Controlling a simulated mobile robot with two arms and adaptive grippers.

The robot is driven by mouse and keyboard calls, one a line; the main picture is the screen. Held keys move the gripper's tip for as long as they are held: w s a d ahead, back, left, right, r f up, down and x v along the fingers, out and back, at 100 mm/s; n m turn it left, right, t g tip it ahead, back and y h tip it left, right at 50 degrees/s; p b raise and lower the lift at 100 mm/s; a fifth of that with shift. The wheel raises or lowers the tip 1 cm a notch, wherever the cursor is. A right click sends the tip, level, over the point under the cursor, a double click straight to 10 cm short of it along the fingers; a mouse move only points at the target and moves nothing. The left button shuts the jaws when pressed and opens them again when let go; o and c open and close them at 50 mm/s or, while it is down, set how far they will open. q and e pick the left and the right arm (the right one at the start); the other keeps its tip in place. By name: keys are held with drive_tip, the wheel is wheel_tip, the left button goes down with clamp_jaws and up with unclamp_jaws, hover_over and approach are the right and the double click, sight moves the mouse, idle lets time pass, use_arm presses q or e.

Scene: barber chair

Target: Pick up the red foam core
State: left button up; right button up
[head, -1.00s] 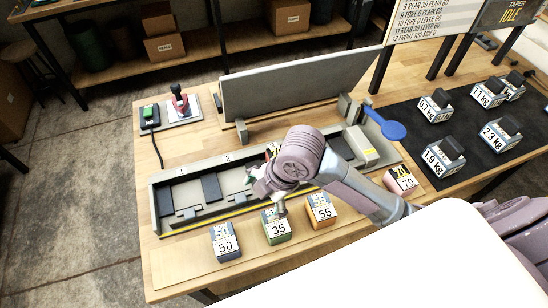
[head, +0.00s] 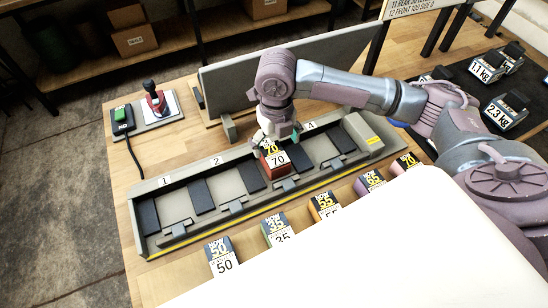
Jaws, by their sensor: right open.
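A red block labelled 70 (head: 275,163) sits in the long grey tray (head: 160,237), just right of its middle. It appears to be the red foam core. My right gripper (head: 272,140) is directly above and behind this block, pointing down, with its fingers at or close to the block's top. The gripper is open; contact is hard to tell. Another block with a 70 label (head: 407,160) stands at the right end of the row in front of the tray, its lower part hidden by a white surface. My left gripper is out of view.
Blocks labelled 50 (head: 222,259), 35 (head: 278,230) and 55 (head: 325,206) line the tray's front. A grey upright panel (head: 225,85) stands behind the tray. A red-based lever (head: 155,100) and a green-button box (head: 121,119) are at left. Weights (head: 506,110) stand right.

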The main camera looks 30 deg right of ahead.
sight(274, 154)
drive_tip(key=shift+f, duration=0.8)
drive_tip(key=f, duration=0.1)
drive_tip(key=f+p, duration=0.1)
drive_tip(key=f, duration=0.2)
drive_tip(key=shift+w, duration=0.3)
drive_tip(key=shift+f, duration=0.65)
drive_tip(key=c, duration=1.4)
drive_tip(key=shift+r, duration=0.1)
drive_tip(key=shift+r, duration=0.1)
